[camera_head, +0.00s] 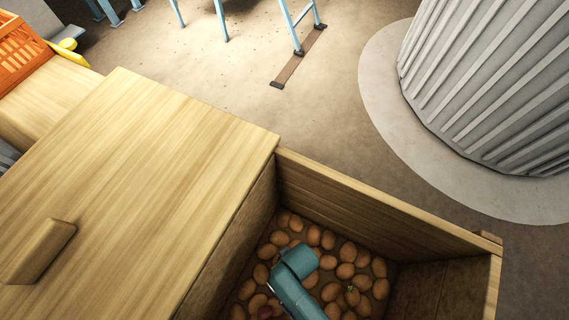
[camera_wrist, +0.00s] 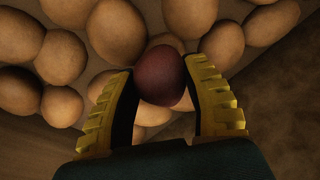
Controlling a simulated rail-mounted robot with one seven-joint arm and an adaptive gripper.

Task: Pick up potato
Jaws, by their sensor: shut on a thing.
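Many brown potatoes (camera_head: 347,270) lie in a layer at the bottom of the wooden bin (camera_head: 385,215). In the wrist view, my gripper (camera_wrist: 162,88) has its two yellow-ridged fingers on either side of a dark reddish potato (camera_wrist: 161,76) and is shut on it. Paler potatoes (camera_wrist: 117,32) lie around and beyond it. In the head view, a small reddish potato (camera_head: 265,312) shows at the bottom edge beside my teal arm. My fingers are hidden there by the arm. I cannot tell whether the held potato is lifted off the others.
The bin's wooden walls stand close around my arm. A flat wooden lid or top (camera_head: 150,160) with a block handle (camera_head: 38,252) lies to the left. An orange crate (camera_head: 22,52) stands at the far left. A ribbed metal cylinder (camera_head: 490,80) stands at the right on the floor.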

